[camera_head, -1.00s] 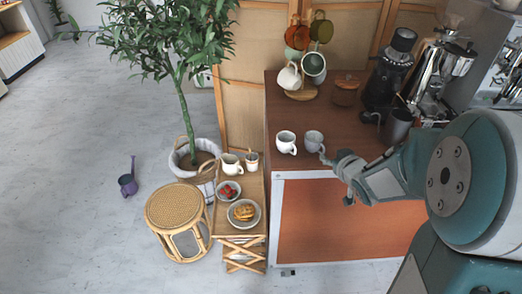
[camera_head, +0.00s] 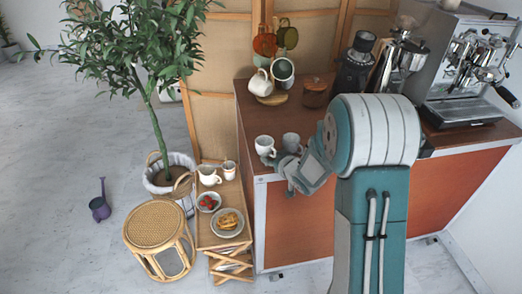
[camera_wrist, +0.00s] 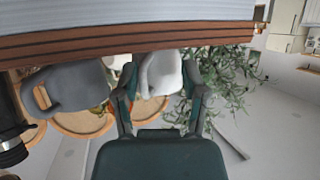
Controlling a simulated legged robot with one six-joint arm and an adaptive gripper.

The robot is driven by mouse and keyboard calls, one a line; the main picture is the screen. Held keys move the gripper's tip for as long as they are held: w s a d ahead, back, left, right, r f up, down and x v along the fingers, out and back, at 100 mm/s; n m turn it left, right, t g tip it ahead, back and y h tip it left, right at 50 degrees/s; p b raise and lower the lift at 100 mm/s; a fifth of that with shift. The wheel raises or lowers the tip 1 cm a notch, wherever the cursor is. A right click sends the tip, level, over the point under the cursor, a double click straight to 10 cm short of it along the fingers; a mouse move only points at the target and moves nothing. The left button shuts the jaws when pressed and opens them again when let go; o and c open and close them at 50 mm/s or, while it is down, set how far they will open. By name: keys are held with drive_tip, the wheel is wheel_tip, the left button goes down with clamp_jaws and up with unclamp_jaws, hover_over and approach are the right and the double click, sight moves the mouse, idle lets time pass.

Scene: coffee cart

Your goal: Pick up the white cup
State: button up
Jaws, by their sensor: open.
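The white cup (camera_head: 265,146) stands upright near the front left corner of the brown cart top. A grey cup (camera_head: 291,141) stands just right of it. My gripper (camera_head: 277,166) is at the front of the two cups, close to the white cup. In the wrist view, which shows the scene upside down, the white cup (camera_wrist: 161,72) lies between the two open fingers (camera_wrist: 158,88) of my gripper. I cannot tell whether the fingers touch it. The grey cup (camera_wrist: 80,88) is outside the fingers, to the left.
Hanging mugs (camera_head: 285,38) and a lidded jar (camera_head: 315,93) are behind on the cart top (camera_head: 250,118). A small wooden stand (camera_head: 232,258) with plates and cups is left of the cart.

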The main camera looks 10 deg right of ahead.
drive_tip(key=shift+w+d+f, duration=0.1)
drive_tip(key=shift+w+f, duration=0.1)
drive_tip(key=shift+w, duration=0.25)
drive_tip(key=shift+w+d, duration=0.1)
drive_tip(key=shift+d, duration=0.75)
drive_tip(key=c, duration=0.4)
drive_tip(key=shift+a, duration=0.2)
clamp_jaws()
drive_tip(key=shift+a, duration=0.55)
drive_tip(key=shift+d, duration=0.1)
